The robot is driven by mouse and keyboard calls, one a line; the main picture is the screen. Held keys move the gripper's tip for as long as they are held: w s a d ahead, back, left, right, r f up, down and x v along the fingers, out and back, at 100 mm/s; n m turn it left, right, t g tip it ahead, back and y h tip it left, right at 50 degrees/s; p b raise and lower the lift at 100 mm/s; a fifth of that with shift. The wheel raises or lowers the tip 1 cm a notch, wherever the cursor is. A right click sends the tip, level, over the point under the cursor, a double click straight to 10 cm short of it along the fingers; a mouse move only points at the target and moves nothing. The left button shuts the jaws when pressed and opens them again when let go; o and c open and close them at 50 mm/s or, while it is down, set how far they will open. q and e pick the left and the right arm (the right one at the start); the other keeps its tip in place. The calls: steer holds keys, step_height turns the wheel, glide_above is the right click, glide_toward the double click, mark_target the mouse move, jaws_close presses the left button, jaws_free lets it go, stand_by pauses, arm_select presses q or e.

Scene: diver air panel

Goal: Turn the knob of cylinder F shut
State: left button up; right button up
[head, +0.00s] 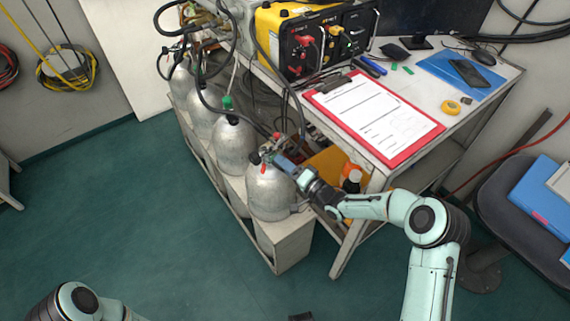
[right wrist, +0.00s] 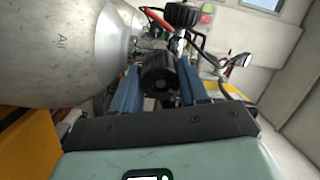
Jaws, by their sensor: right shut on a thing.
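A row of silver cylinders stands in a rack. The nearest cylinder (head: 268,192) has my right gripper (head: 281,161) at its valve. In the right wrist view this cylinder (right wrist: 60,45) lies at the upper left with "Air" on it; I see no letter F. A black knob (right wrist: 158,80) sits between the blue fingers of my right gripper (right wrist: 157,90), which is shut on it. How far the knob is turned cannot be told.
Other cylinders (head: 234,142) stand behind, with black hoses. A bench to the right holds a yellow-and-black panel box (head: 300,40), a red clipboard (head: 410,122) and a blue folder (head: 440,68). An orange bottle (head: 351,182) is close beside my right wrist. The green floor at left is clear.

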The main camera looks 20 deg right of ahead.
steer(key=m, duration=0.3)
steer(key=shift+d+m, duration=0.1)
steer(key=shift+m, duration=0.3)
steer(key=m, duration=0.3)
steer(key=shift+t+p, duration=0.3)
steer(key=m, duration=0.3)
steer(key=shift+f+m, duration=0.15)
steer(key=shift+m, duration=0.15)
arm_select(q)
steer(key=shift+s+d+r, duration=0.3)
steer(key=shift+s+r, duration=0.1)
steer(key=shift+s, duration=0.25)
arm_select(e)
steer(key=shift+m+h, duration=0.3)
steer(key=shift+m, duration=1.2)
steer(key=o, duration=1.1)
steer(key=shift+c, duration=0.2)
steer(key=shift+s, duration=0.1)
